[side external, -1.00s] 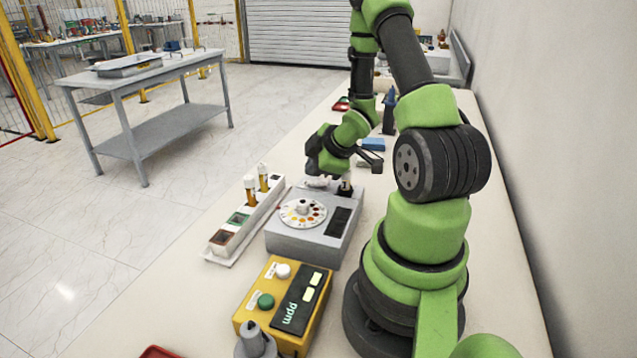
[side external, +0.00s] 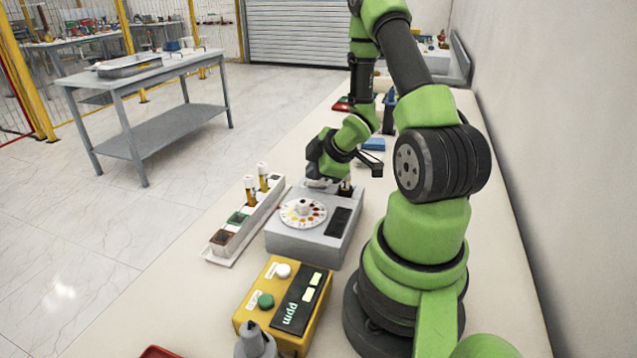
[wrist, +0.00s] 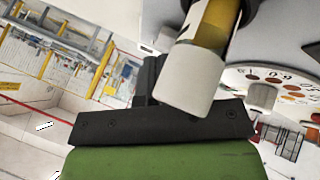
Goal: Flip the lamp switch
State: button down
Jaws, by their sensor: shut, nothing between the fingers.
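A grey instrument box (side external: 300,240) with a round dial of coloured dots (side external: 303,213) and a dark panel stands on the bench. The dial also shows at the right of the wrist view (wrist: 285,82). My gripper (side external: 319,184) is low over the far edge of this box, shut and empty. A vial (side external: 345,186) stands upright in the box just right of the gripper. In the wrist view a vial with a white cap (wrist: 190,78) and yellow liquid is close in front of the gripper and hides part of it. I cannot make out the lamp switch; it is probably hidden by the gripper.
A white rack (side external: 240,225) with capped vials and coloured squares stands left of the box. A yellow ppm meter (side external: 262,285) is in front of it. A blue object (side external: 373,144) lies beyond the box.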

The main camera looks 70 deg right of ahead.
aim_at(313, 183)
jog(key=shift+s+d+f, duration=0.1)
jog(key=shift+s+f, duration=0.05)
jog(key=shift+f, duration=0.35)
dwell(0.8)
jog(key=shift+r, duration=0.6)
jog(key=shift+w+r, duration=0.2)
jog(key=shift+r, duration=1.05)
jog(key=shift+w+r, duration=0.15)
jog(key=shift+r, duration=1.05)
jog(key=shift+r, duration=0.1)
